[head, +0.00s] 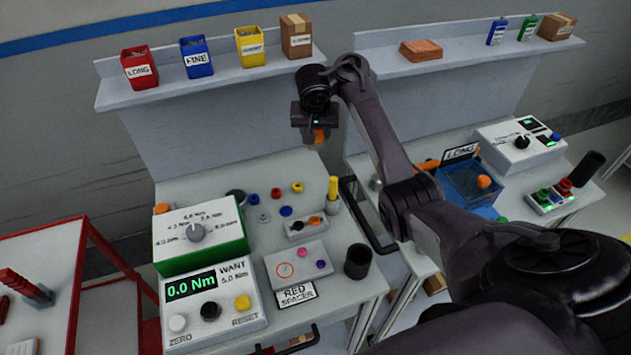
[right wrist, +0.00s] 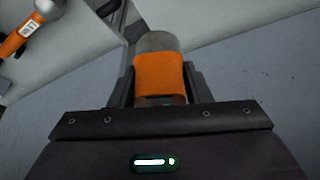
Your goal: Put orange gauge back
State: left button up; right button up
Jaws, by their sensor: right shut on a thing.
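My right gripper (head: 318,122) is raised above the back of the left bench, in front of its grey back panel. It is shut on the orange gauge (head: 319,136), which shows as a small orange piece below the jaws. In the right wrist view, the gauge (right wrist: 160,76) is an orange-banded cylinder with a grey end, between the two fingers (right wrist: 160,85). My left gripper is not in view.
The left bench holds a small grey block (head: 296,234), a yellow post (head: 333,188), a dark cup (head: 357,262), a RED SPACER plate (head: 283,272) and a green-sided dial box (head: 200,258). Coloured bins stand on the shelf (head: 205,80). A blue tray (head: 470,190) is on the right bench.

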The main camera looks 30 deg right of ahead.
notch_tip(320, 180, down, 10)
jog(key=b, duration=0.5)
jog(key=shift+d+b, duration=0.1)
jog(key=shift+b, duration=0.3)
notch_tip(320, 180, down, 5)
jog(key=shift+r+b, duration=0.15)
jog(key=shift+b, duration=0.65)
jog(key=shift+f, duration=0.25)
jog(key=shift+f, duration=0.15)
jog(key=o, duration=1.1)
